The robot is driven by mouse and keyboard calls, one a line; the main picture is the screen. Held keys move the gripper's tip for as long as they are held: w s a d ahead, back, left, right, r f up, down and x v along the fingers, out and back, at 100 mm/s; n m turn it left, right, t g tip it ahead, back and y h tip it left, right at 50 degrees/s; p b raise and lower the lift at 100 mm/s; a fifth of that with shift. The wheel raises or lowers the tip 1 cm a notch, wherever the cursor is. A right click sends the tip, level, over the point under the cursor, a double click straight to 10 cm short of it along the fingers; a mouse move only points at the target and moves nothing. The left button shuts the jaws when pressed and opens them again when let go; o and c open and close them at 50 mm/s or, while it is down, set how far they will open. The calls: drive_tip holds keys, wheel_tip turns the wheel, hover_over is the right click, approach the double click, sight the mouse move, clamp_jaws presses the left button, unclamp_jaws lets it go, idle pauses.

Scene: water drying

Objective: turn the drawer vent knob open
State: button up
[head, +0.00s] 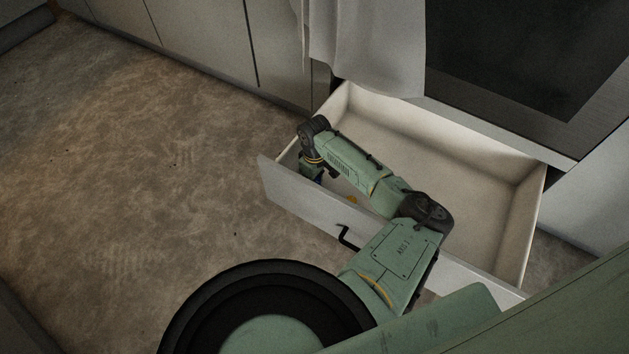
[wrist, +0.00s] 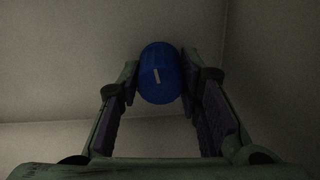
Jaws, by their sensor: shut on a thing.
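The blue vent knob (wrist: 158,72) shows in the wrist view, with a short pale mark on its face that is close to upright and slightly tilted. My gripper (wrist: 159,84) has one fingertip on each side of the knob and is shut on it. In the head view, my gripper (head: 314,177) is down inside the front left corner of the open drawer (head: 470,172). My arm covers most of the knob there.
A small yellow thing (head: 352,199) shows in the drawer beside my arm. The drawer front has a black handle (head: 347,238). A pale cloth (head: 365,45) hangs behind the drawer, next to a dark oven door (head: 530,45). The floor (head: 130,170) to the left is clear.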

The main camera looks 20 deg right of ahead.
drive_tip(key=c, duration=0.3)
drive_tip(key=w+r+p, duration=0.1)
drive_tip(key=p, duration=0.2)
drive_tip(key=shift+a+r, duration=0.15)
drive_tip(key=shift+c, duration=0.2)
drive_tip(key=shift+w+r+m+p, duration=0.15)
drive_tip(key=shift+m+p, duration=0.25)
drive_tip(key=shift+p, duration=1)
drive_tip(key=shift+s+f+m+p, duration=0.3)
drive_tip(key=shift+s+f+p, duration=0.1)
drive_tip(key=shift+p, duration=0.35)
drive_tip(key=shift+s+f, duration=0.2)
drive_tip(key=shift+f, duration=0.15)
drive_tip(key=o, duration=1.1)
drive_tip(key=shift+o, duration=0.2)
